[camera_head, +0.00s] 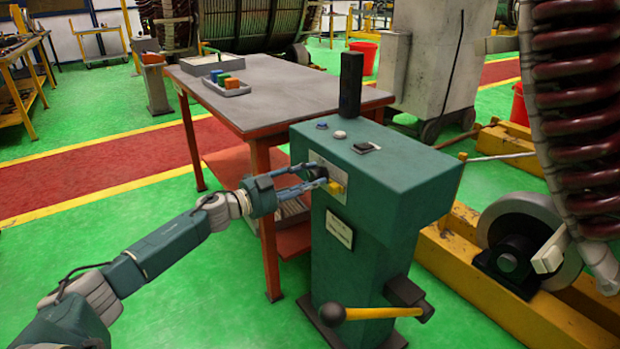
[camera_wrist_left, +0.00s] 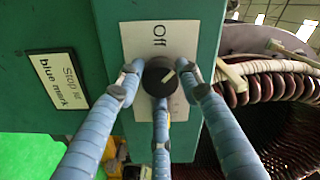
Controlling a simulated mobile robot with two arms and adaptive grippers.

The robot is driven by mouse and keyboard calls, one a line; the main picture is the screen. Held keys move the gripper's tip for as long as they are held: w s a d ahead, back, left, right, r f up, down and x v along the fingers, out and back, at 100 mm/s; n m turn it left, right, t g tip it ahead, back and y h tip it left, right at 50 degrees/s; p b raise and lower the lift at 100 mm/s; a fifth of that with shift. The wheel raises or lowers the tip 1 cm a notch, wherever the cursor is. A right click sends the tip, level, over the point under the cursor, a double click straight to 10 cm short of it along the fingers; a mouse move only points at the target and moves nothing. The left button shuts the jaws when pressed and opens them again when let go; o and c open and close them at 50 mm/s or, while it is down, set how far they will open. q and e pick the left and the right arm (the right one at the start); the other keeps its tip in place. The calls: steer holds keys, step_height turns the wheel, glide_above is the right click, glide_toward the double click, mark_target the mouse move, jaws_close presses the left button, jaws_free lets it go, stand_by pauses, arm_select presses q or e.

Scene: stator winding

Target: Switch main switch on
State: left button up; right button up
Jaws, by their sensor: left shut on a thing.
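The main switch is a black round knob (camera_wrist_left: 159,77) with a white pointer line, on a light plate (camera_wrist_left: 150,37) marked "Off". The pointer slants toward the upper right in the left wrist view. In the head view the plate (camera_head: 318,160) is on the side of the green control pedestal (camera_head: 380,215), and the knob is mostly hidden by the fingers. My left gripper (camera_head: 314,180) is shut on the knob, its blue fingers around it from both sides and below, as the left wrist view (camera_wrist_left: 160,88) shows. My right gripper is not in view.
A yellow part (camera_head: 337,188) sits just beside the fingers. A yellow lever with a black ball (camera_head: 370,313) sticks out low on the pedestal. A table (camera_head: 290,90) stands close behind. A "Stop at blue mark" sign (camera_wrist_left: 62,80) is left of the plate.

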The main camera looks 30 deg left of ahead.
arm_select(q)
steer(key=shift+a+f+m, duration=0.2)
steer(key=shift+m, duration=0.7)
steer(key=m+b, duration=0.1)
steer(key=m, duration=0.1)
steer(key=shift+m, duration=0.3)
steer(key=shift+a+r+m+b, duration=0.15)
steer(key=shift+m+b, duration=0.15)
steer(key=shift+m, duration=0.8)
steer(key=shift+r+m+b, duration=0.15)
steer(key=shift+m+b, duration=0.15)
steer(key=shift+m, duration=0.5)
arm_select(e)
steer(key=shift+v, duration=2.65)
arm_select(q)
steer(key=shift+w+r, duration=0.1)
steer(key=shift+r, duration=0.05)
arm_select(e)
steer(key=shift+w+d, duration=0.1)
arm_select(q)
steer(key=o, duration=1.1)
steer(key=shift+a, duration=0.1)
steer(key=shift+o, duration=0.2)
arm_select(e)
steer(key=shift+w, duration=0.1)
